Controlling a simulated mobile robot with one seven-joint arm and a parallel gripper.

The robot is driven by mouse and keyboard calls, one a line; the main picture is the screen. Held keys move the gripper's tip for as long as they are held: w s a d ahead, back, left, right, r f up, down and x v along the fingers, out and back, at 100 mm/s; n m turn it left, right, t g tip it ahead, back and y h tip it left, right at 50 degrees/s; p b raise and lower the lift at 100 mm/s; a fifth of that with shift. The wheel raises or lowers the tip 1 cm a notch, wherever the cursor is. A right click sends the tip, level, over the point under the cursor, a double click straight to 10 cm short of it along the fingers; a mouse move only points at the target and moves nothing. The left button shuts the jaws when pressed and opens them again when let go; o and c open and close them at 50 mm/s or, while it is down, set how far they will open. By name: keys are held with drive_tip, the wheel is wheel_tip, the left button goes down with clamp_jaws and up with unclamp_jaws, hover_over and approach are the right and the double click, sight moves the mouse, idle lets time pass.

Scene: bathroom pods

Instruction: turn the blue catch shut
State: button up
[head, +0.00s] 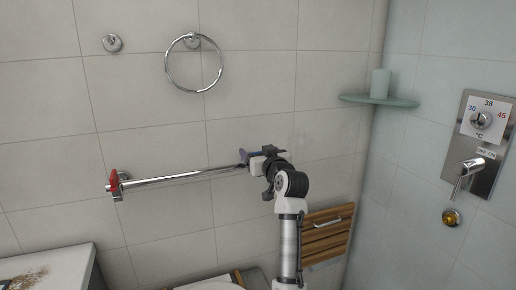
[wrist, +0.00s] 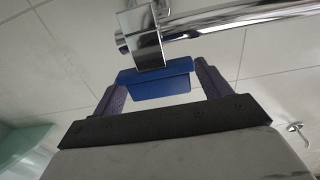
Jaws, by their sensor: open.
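The blue catch (wrist: 155,82) shows in the wrist view at the end of a chrome rail (wrist: 240,25), just below a square chrome bracket (wrist: 140,38). My gripper (wrist: 160,74) is open, with one purple-grey finger on each side of the catch. The catch lies between the fingertips; whether either finger touches it, I cannot tell. In the head view my gripper (head: 249,156) is at the right end of the rail (head: 180,177), against the tiled wall. The blue catch is not clearly visible there, hidden by my gripper.
A red catch (head: 113,181) is at the rail's left end. A towel ring (head: 194,64) hangs above. To the right are a glass corner shelf (head: 379,100) with a pale cup (head: 380,82), a shower control (head: 477,140) and a folded wooden seat (head: 328,236). A white counter (head: 60,270) is at lower left.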

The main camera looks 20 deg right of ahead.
drive_tip(key=shift+w, duration=0.3)
drive_tip(key=c, duration=1)
